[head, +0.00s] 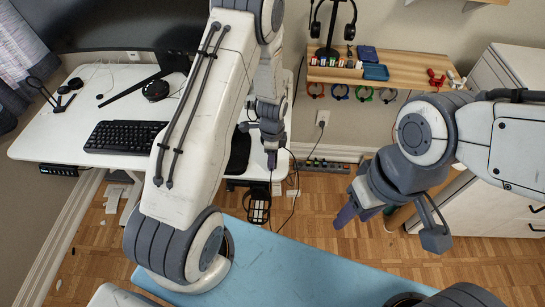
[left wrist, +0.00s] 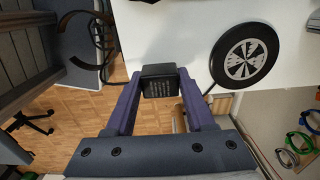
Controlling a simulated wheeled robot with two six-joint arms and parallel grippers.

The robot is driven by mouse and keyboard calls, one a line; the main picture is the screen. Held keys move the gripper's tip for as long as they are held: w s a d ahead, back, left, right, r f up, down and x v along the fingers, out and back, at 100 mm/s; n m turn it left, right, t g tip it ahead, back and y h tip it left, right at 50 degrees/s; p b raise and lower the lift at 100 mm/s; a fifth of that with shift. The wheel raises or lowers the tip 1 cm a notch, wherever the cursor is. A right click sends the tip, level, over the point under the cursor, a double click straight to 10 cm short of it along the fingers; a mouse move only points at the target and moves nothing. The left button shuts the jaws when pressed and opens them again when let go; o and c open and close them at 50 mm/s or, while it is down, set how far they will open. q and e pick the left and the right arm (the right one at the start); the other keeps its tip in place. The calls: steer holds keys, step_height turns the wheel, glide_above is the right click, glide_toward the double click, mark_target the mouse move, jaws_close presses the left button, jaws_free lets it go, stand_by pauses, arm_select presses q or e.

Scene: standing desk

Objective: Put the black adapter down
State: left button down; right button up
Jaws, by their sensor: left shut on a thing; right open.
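The black adapter (left wrist: 158,80) is a small dark block between the two purple fingertips of my left gripper (left wrist: 155,90) in the left wrist view. The left gripper is shut on it. In the head view my left gripper (head: 271,150) points down near the right end of the white desk (head: 100,85), and I cannot make out the adapter clearly there. A dark cable shows beside the adapter in the left wrist view. My right gripper (head: 354,206) is open and empty in the head view, in front of the white cabinet.
A round black-and-white disc (left wrist: 245,58) lies on a white surface. A power strip (head: 325,165) is by the wall. A wooden shelf (head: 405,68) holds small items. A white cabinet (head: 505,190) stands right.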

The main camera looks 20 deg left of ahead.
arm_select(q)
steer(key=shift+f, duration=0.25)
steer(key=shift+c, duration=1.3)
jaws_free()
steer(key=shift+r, duration=0.1)
steer(key=shift+w+r+p, duration=0.1)
steer(key=shift+r+p, duration=0.25)
steer(key=shift+r, duration=0.35)
step_height(320, 180, up, 11)
steer(key=b, duration=0.1)
steer(key=s+d+r+n, duration=0.3)
steer(key=s+d+r, duration=0.6)
steer(key=d, duration=0.1)
steer(key=s+d+r+n, duration=0.2)
steer(key=s, duration=0.5)
steer(key=s+d+r+n+h, duration=0.1)
steer(key=s+d+r+n, duration=0.1)
steer(key=s, duration=0.5)
steer(key=shift+s+r+n, duration=0.3)
steer(key=shift+s+r, duration=0.1)
steer(key=shift+r, duration=0.2)
